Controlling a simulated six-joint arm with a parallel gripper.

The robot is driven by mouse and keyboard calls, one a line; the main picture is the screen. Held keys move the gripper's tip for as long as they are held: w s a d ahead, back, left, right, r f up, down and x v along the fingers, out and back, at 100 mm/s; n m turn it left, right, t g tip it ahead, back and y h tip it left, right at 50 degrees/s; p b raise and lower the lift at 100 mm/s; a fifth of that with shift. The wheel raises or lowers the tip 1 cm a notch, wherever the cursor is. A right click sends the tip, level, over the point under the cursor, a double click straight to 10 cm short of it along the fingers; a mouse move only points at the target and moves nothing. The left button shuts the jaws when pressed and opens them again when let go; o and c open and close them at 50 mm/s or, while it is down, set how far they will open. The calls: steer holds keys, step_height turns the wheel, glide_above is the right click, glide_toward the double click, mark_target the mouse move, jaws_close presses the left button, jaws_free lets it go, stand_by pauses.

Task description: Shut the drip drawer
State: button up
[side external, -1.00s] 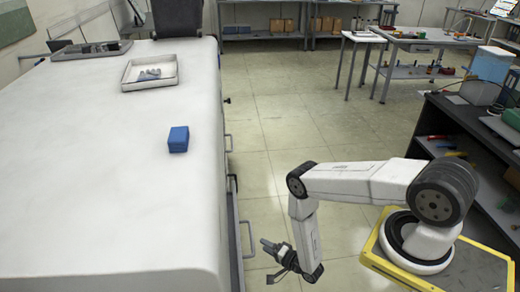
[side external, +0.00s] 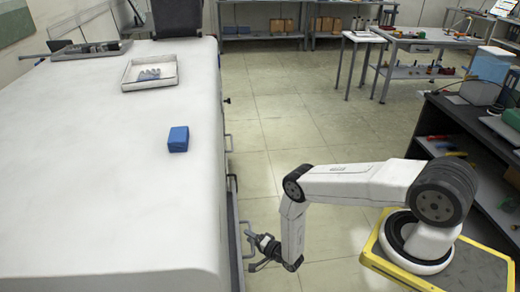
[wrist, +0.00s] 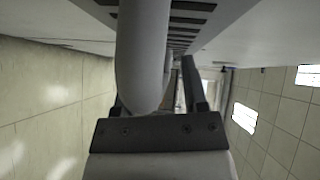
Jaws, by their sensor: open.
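The drip drawer (side external: 238,268) is a grey front low on the right side of the white bench, and it seems to stand out slightly from the side. Its grey bar handle (side external: 251,236) faces my arm. My gripper (side external: 252,240) is open at this handle. In the wrist view, a thick grey bar (wrist: 143,50), apparently the handle, runs close in front of the dark palm, with a dark finger at its right. The left finger is mostly hidden behind the bar. I cannot tell whether the jaws touch it.
The white bench top (side external: 110,200) carries a blue box (side external: 178,139) and a white tray (side external: 125,80) with grey pieces. More handles line the bench side. A dark shelf unit (side external: 475,150) stands at the right. The floor (side external: 275,120) between is clear.

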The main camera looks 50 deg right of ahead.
jaws_close()
stand_by(1.4)
